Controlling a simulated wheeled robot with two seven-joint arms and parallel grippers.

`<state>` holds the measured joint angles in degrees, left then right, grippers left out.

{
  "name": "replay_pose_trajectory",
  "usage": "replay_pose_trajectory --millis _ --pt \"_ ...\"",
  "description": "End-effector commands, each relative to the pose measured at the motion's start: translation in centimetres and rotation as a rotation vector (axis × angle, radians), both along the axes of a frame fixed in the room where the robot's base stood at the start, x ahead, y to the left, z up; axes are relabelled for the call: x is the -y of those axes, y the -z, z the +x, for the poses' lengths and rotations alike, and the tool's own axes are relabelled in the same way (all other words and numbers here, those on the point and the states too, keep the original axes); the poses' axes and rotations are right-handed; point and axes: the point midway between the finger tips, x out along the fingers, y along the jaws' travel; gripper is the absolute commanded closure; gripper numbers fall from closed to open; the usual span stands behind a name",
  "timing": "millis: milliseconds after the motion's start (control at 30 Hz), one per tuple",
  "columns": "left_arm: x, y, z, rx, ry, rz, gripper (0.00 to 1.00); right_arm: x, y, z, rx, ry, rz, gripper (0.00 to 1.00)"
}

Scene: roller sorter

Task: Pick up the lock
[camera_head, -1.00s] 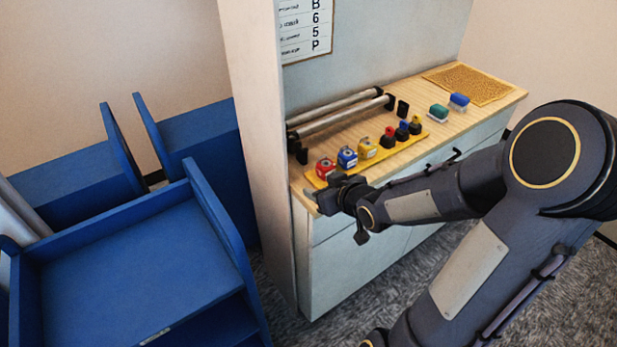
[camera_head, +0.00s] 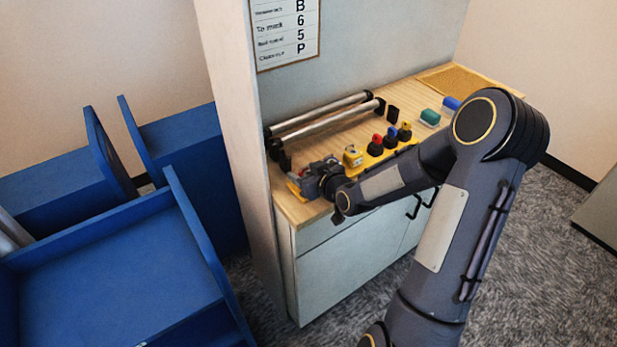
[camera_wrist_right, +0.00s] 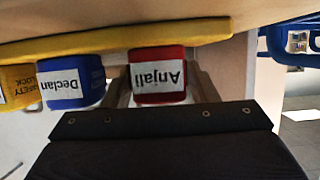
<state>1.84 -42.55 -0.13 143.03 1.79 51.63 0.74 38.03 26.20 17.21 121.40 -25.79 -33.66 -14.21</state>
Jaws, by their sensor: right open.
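Padlock-like blocks sit in a row on a yellow strip (camera_wrist_right: 215,30) on the wooden counter. In the right wrist view, which looks upside down, the red lock (camera_wrist_right: 157,75) is labelled Anjali, the blue lock (camera_wrist_right: 76,82) Declan, and the yellow lock (camera_wrist_right: 16,87) Safety Lock. My right gripper (camera_head: 305,178) is open at the counter's left end. Its fingers show on both sides of the red lock; I cannot tell whether they touch it. In the head view the gripper hides the red and blue locks, while the yellow lock (camera_head: 352,157) shows. My left gripper is out of view.
Red, blue and yellow-topped black pieces stand right of the locks. Two metal rollers (camera_head: 322,121) lie behind them. A green block (camera_head: 430,118) and a cork mat (camera_head: 458,80) are farther right. A white side panel (camera_head: 232,130) bounds the counter's left; a blue cart (camera_head: 110,270) stands beyond.

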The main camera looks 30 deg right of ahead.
Motion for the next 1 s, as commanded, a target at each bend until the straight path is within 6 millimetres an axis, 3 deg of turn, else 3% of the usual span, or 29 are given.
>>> replay_pose_trajectory --millis 233,533,833,1000 --pt "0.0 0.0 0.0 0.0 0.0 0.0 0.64 0.0 0.1 0.3 0.0 0.0 -0.002 0.47" --pt "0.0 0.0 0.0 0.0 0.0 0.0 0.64 0.0 0.1 0.2 0.0 0.001 -0.001 0.84" --pt "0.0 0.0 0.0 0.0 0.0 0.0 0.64 0.0 -0.2 0.3 0.003 0.0 -0.002 0.84" --pt "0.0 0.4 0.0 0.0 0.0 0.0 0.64 0.0 -1.6 0.3 0.006 -0.001 -0.005 0.84"
